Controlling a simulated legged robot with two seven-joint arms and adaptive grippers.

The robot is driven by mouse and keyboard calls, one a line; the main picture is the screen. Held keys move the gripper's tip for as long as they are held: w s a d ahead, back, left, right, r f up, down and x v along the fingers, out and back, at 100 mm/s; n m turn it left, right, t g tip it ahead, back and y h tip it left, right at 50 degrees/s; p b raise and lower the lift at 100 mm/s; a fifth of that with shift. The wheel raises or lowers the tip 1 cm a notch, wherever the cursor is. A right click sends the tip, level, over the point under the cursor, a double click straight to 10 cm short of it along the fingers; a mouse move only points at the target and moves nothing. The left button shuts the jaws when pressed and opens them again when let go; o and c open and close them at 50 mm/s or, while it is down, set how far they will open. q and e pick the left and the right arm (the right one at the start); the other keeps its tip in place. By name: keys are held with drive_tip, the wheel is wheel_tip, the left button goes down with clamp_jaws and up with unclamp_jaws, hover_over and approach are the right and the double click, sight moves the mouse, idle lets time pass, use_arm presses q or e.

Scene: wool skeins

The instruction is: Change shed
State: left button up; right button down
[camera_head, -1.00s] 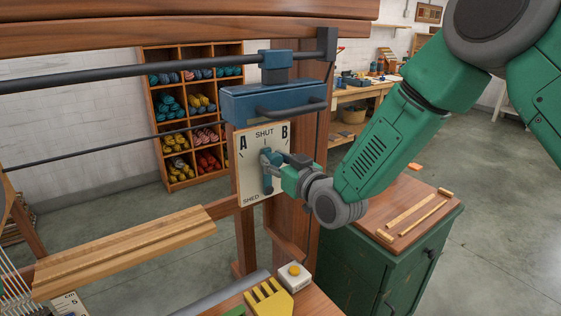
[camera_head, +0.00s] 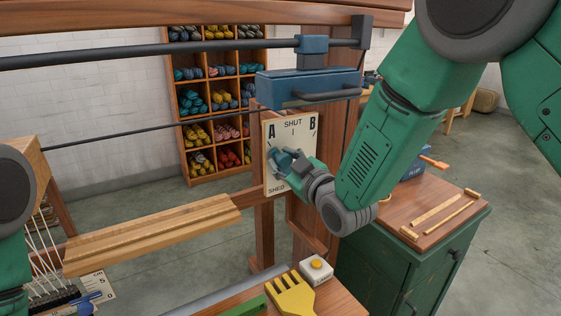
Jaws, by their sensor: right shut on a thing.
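The shed plate (camera_head: 307,142) is a cream board marked A, SHUT and B on the wooden loom post. A blue-teal lever (camera_head: 283,158) sits on it, partly hidden by my right gripper. The lever looks tilted, with its visible end toward the left side of the plate; its exact setting is hard to tell. My right gripper (camera_head: 290,168) comes in from the right and is shut on the lever, in front of the plate. Part of my left arm shows at the left edge; its gripper cannot be made out.
A blue block with a bar (camera_head: 308,88) hangs just above the plate. A wooden beam (camera_head: 155,235) crosses at left. A yellow comb (camera_head: 291,295) and a white button box (camera_head: 316,269) lie below. A green cabinet (camera_head: 420,255) stands at right.

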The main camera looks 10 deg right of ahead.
drive_tip(key=shift+s+f, duration=0.1)
drive_tip(key=shift+f, duration=0.1)
drive_tip(key=c, duration=1.6)
unclamp_jaws()
drive_tip(key=o, duration=0.4)
drive_tip(key=shift+s+r, duration=0.15)
drive_tip(key=shift+s, duration=0.05)
drive_tip(key=shift+o, duration=0.2)
drive_tip(key=shift+s+d+r, duration=0.15)
drive_tip(key=shift+s, duration=0.05)
drive_tip(key=shift+w+d, duration=0.1)
drive_tip(key=shift+w, duration=0.05)
drive_tip(key=v, duration=1.2)
